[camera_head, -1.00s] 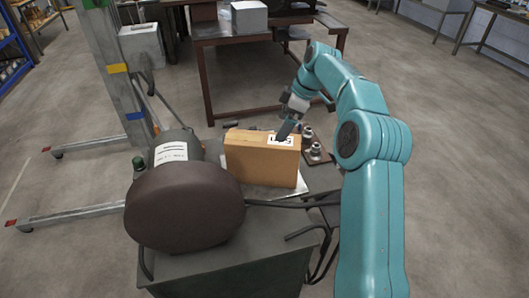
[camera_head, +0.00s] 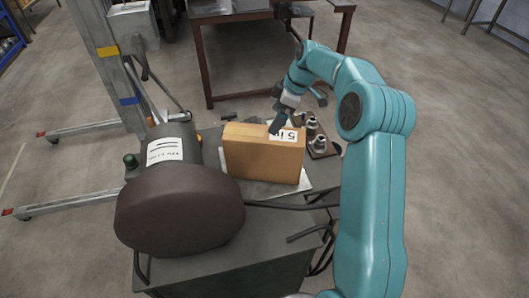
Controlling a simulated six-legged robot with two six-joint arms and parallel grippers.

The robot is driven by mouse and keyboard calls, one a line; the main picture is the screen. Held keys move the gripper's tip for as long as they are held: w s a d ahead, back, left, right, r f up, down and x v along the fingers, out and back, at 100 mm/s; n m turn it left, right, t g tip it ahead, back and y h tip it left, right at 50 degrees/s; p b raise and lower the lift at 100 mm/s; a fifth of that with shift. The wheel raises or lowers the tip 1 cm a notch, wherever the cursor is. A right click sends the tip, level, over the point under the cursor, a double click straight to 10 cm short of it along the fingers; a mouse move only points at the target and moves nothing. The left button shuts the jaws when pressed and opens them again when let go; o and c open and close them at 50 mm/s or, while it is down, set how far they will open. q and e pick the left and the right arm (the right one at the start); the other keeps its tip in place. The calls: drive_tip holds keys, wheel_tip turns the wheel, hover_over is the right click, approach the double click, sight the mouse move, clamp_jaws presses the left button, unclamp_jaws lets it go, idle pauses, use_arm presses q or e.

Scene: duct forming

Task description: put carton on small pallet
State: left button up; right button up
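The carton (camera_head: 262,155), an orange-brown box with a white label on its top, stands upright on a thin pale sheet (camera_head: 299,189) on the grey machine's bench. My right gripper (camera_head: 278,122) is at the carton's top edge beside the label. One dark finger overlaps the top of the carton; the other finger is not clear, so I cannot tell whether it grips or only touches. My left gripper is not in view. I cannot make out a small pallet.
A large dark cylindrical motor (camera_head: 180,200) stands close left of the carton. Metal fittings on a brown plate (camera_head: 318,140) sit just right of it. A lifting stand (camera_head: 112,70) is at the left and a brown table (camera_head: 270,60) behind. Floor at right is clear.

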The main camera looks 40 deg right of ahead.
sight(266, 134)
drive_tip(key=x, duration=0.4)
drive_tip(key=shift+a+f+p, duration=0.1)
drive_tip(key=shift+f+p, duration=0.1)
drive_tip(key=shift+p, duration=0.1)
drive_tip(key=shift+w+a+f, duration=0.15)
drive_tip(key=shift+w+f, duration=0.05)
drive_tip(key=shift+a+f+p, duration=0.1)
drive_tip(key=shift+f+p, duration=0.2)
drive_tip(key=p+x, duration=0.1)
drive_tip(key=x, duration=0.2)
drive_tip(key=shift+f+p, duration=0.35)
drive_tip(key=shift+w+a+f, duration=0.1)
drive_tip(key=shift+w+f, duration=0.2)
drive_tip(key=shift+f, duration=0.1)
drive_tip(key=shift+s, duration=0.15)
drive_tip(key=shift+c, duration=1.2)
drive_tip(key=c, duration=1)
drive_tip(key=shift+r, duration=0.1)
drive_tip(key=c, duration=0.4)
drive_tip(key=shift+c, duration=0.2)
